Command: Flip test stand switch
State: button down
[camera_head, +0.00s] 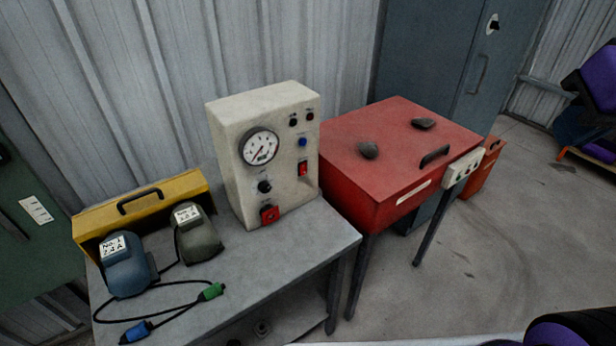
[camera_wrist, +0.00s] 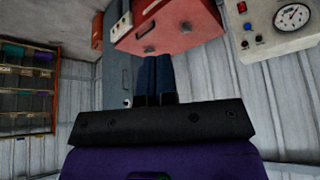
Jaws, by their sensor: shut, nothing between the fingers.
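The test stand (camera_head: 235,150) is a cream box upright on a grey bench, with a round gauge (camera_head: 260,147) on its front. A red rocker switch (camera_head: 303,168) sits below a blue button at the right of the panel. A larger red switch or knob (camera_head: 269,214) is low on the front. I cannot tell the rocker's position. In the wrist view the stand (camera_wrist: 275,42) appears upside down at the upper right. My gripper (camera_wrist: 155,82) is shut and empty in the wrist view, apart from the stand. Its fingers are not visible in the head view.
A red cabinet (camera_head: 385,150) with dark lumps on top stands right of the stand. On the grey bench (camera_head: 310,235) lie a yellow toolbox (camera_head: 150,205), two labelled units (camera_head: 128,268) and cables with green and blue plugs. Open floor (camera_head: 500,260) lies at the right.

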aim_at(304, 172)
jog(key=w+a+f+m+t+y, duration=0.1)
jog(key=w+a+f, duration=0.2)
jog(key=w+f, duration=0.35)
jog(key=w+a+f+m+t, duration=0.1)
jog(key=w+a+f+t, duration=0.15)
jog(key=w, duration=0.75)
jog(key=w+a+f+m+t+y, duration=0.1)
jog(key=w+a+f, duration=0.2)
jog(key=w+f, duration=0.35)
jog(key=w+a+f+m+t+y, duration=0.25)
jog(key=w+a+f+y, duration=0.2)
jog(key=a+f, duration=0.45)
jog(key=s+a+f+m+y, duration=0.1)
jog(key=s+a+f+m, duration=0.1)
jog(key=f, duration=0.3)
jog(key=s+a+f+m+t+y, duration=0.1)
jog(key=s+a+f+m, duration=0.1)
jog(key=f, duration=0.3)
jog(key=shift+s+f+m+t+y, duration=0.3)
jog(key=shift+s+m+y, duration=0.1)
jog(key=shift+m, duration=0.45)
jog(key=x, duration=1.4)
